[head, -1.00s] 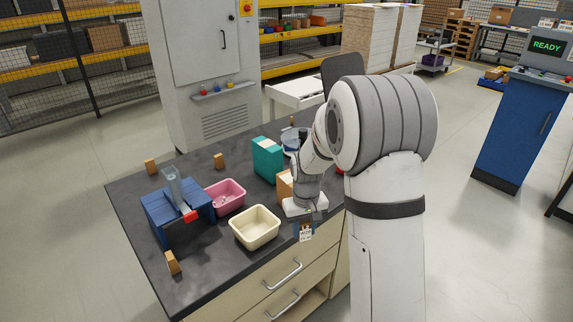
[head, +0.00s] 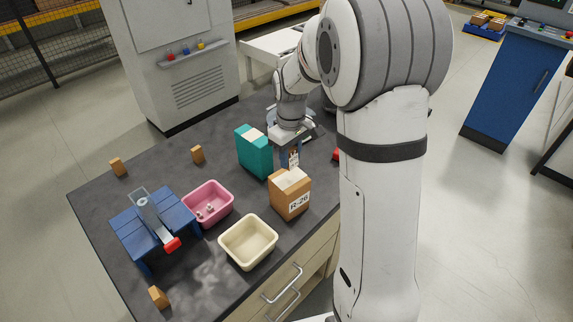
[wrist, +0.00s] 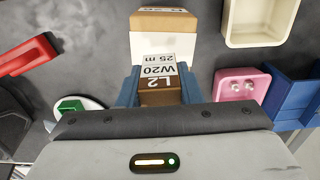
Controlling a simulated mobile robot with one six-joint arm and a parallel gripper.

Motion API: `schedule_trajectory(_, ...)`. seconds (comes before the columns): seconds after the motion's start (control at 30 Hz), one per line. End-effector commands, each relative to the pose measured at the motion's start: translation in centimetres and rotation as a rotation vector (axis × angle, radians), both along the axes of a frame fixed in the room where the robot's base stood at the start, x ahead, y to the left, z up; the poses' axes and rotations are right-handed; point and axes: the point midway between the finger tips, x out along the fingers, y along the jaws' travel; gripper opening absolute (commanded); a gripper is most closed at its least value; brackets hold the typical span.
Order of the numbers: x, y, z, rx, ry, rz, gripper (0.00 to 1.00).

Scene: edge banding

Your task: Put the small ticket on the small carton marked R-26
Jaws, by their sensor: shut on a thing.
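The small carton marked R-26 (head: 290,195) stands upright on the dark worktop, brown with a pale top strip and its white label facing the front edge. It also shows in the wrist view (wrist: 165,45), just beyond my fingers. My gripper (head: 291,155) is behind the carton, above the worktop. Its blue fingers (wrist: 160,88) are shut on the small ticket (wrist: 159,70), a white piece printed "L2 W20 25 m" with a brown part below. The ticket (head: 294,160) hangs under the gripper in the head view. I cannot tell whether it touches the carton.
A teal box (head: 254,152) stands left of my gripper. A pink bin (head: 208,203) with small items, a cream bin (head: 248,243) and a blue stand with a red part (head: 155,225) are to the left. A red object (wrist: 28,56) lies on the worktop's other side.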

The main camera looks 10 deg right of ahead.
Motion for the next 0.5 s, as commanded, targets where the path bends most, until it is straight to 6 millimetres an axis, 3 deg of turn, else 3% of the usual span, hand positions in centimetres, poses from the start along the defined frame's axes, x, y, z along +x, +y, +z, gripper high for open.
schedule_trajectory(0.3,0.0,0.5,-3.8,0.0,0.002,0.011,0.11)
schedule_trajectory(0.5,0.0,0.6,-4.3,0.0,-0.001,0.012,0.11)
